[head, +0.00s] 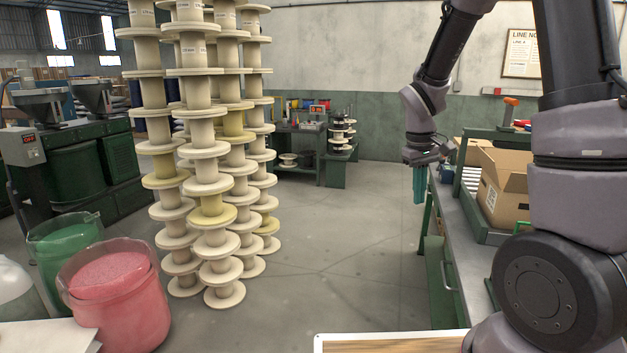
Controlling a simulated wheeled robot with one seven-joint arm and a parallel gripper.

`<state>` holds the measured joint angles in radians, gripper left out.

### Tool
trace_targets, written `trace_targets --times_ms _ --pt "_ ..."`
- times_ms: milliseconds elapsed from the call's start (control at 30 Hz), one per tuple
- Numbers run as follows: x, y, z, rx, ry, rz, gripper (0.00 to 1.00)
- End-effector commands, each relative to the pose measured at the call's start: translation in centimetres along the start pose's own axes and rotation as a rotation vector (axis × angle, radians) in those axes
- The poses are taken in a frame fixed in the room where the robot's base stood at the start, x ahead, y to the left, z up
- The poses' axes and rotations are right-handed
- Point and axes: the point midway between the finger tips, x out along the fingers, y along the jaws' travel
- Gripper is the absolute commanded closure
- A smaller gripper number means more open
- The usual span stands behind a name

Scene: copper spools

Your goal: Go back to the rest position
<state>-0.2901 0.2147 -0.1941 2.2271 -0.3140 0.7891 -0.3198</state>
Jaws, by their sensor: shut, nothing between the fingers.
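My gripper (419,190) hangs from my arm at the right of the head view, with its teal fingers pointing down. The fingers are together and hold nothing. It is in the air, just left of the workbench edge and apart from the cardboard box. My arm is bent, its upper links rising at the right and the forearm coming down to the gripper.
A workbench (456,238) with an open cardboard box (501,183) stands at the right. Tall stacks of cream spools (213,185) stand left of centre. A red bin (116,300) and a green bin (62,240) are at the lower left. The middle floor is clear.

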Motion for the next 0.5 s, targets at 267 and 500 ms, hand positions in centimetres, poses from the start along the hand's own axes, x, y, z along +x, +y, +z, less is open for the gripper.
trace_targets --times_ms 267,500 --pt "-10.6 -0.3 4.5 0.28 0.223 -0.114 1.0" --pt "-17.4 -1.5 9.8 0.486 0.402 -0.209 1.0"
